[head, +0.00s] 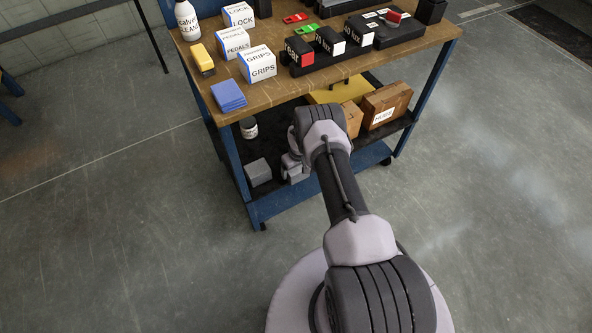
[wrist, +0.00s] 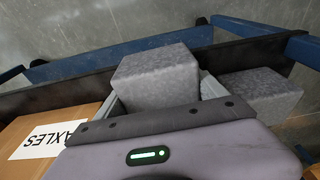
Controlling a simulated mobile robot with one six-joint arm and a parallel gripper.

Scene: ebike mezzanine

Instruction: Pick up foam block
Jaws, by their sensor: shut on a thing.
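A grey speckled foam block (wrist: 157,74) sits between the two fingers of my gripper (wrist: 163,92) in the wrist view. The fingers are shut on its sides. In the head view my gripper (head: 293,168) is at the lower shelf of the blue cart, partly hidden by my arm; the held block cannot be clearly made out there. A second grey block (wrist: 262,91) lies to the right of the held one in the wrist view. It also shows on the lower shelf in the head view (head: 258,171). Whether the held block touches the shelf cannot be told.
The lower shelf also holds a small jar (head: 249,128) and a brown box (head: 386,104).

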